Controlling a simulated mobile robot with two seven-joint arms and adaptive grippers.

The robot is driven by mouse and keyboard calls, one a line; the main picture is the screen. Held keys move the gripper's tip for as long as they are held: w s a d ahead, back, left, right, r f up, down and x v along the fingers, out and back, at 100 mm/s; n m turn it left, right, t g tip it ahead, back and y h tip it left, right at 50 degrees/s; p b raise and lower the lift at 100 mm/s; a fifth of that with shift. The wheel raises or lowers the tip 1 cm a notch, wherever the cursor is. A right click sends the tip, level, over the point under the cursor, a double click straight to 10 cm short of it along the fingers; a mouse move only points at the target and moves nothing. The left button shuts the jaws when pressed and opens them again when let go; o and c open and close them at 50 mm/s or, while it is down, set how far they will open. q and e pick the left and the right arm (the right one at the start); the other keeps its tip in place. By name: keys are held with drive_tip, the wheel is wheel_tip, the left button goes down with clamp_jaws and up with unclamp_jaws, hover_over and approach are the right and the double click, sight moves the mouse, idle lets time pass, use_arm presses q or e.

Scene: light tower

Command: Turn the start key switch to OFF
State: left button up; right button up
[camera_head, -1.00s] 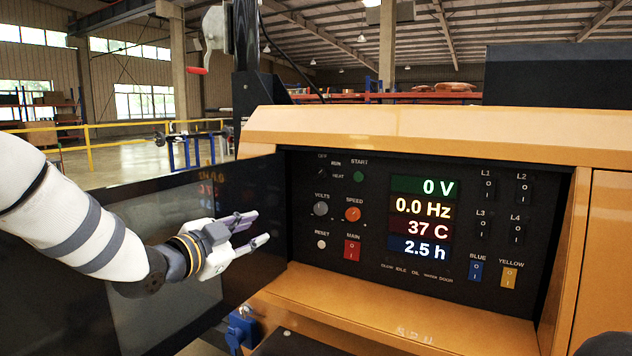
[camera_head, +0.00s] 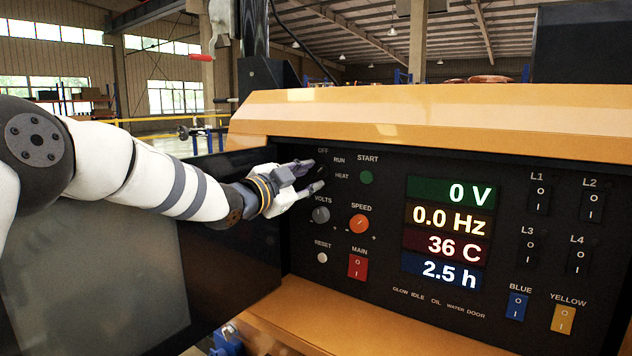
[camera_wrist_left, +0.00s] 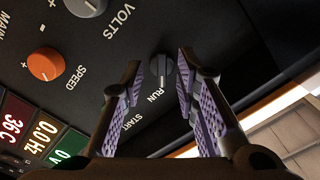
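The start key switch (camera_wrist_left: 161,72) is a small dark knob on the black control panel (camera_head: 400,330), below the OFF label and beside RUN and HEAT. In the head view it is mostly hidden by my left gripper (camera_head: 316,174). In the left wrist view my left gripper (camera_wrist_left: 160,80) is open, with its purple-padded fingers on either side of the knob. The knob's grip points roughly toward the RUN label in that view. I cannot tell whether the pads touch it. My right gripper is not in view.
The green START button (camera_head: 366,178) is just right of the switch. The VOLTS knob (camera_head: 320,214) and orange SPEED knob (camera_head: 359,224) sit below. The display (camera_head: 450,193) reads 0 V and 0.0 Hz. An open dark door (camera_head: 110,290) is at the left.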

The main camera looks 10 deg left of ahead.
use_arm(q)
drive_tip(key=shift+w+d+f, duration=0.15)
drive_tip(key=shift+w, duration=0.2)
drive_tip(key=shift+w+d+f, duration=0.15)
drive_tip(key=shift+w, duration=0.2)
drive_tip(key=shift+w+d+r, duration=0.15)
drive_tip(key=shift+w+r, duration=0.25)
drive_tip(key=shift+r, duration=0.05)
clamp_jaws()
drive_tip(key=n, duration=0.4)
drive_tip(key=shift+d+f+n, duration=0.1)
drive_tip(key=shift+f+n, duration=0.05)
drive_tip(key=shift+n, duration=2.25)
drive_tip(key=shift+s, duration=0.1)
